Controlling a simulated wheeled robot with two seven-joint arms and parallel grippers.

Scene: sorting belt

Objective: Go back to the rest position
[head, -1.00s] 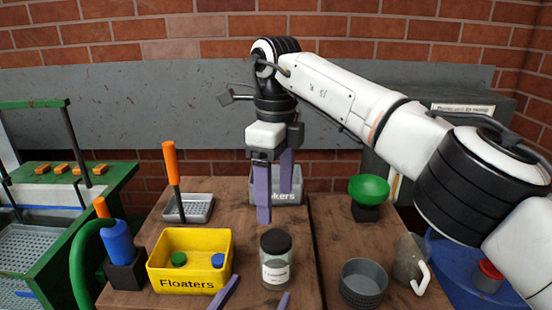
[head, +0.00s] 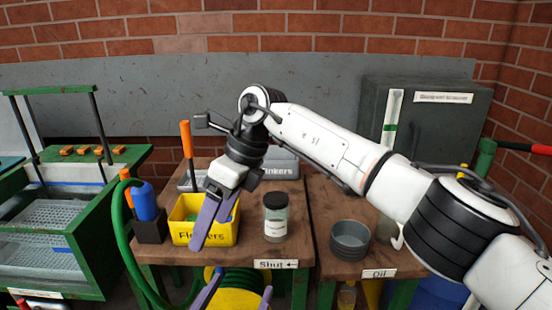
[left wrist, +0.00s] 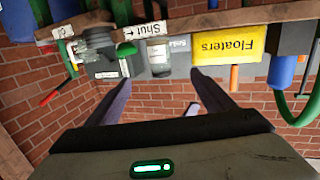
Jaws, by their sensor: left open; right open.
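My right gripper (head: 210,232) hangs tilted in front of the yellow Floaters bin (head: 220,236) in the head view, its purple fingers apart and empty. Its white arm crosses from the right and hides part of the bench. My left gripper (head: 243,281) shows only as two purple fingertips low in the head view, apart and empty, in front of the bench's front edge. In the left wrist view the left gripper (left wrist: 161,78) has its fingers spread with nothing between them. That view is upside down.
The wooden bench holds a lidded jar (head: 276,220), a grey round pot (head: 350,241) and a blue bottle (head: 145,203) in a dark holder. A green-framed machine (head: 75,230) stands at left. A grey cabinet (head: 435,130) stands at back right. A green hose (head: 122,235) hangs at the bench's left.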

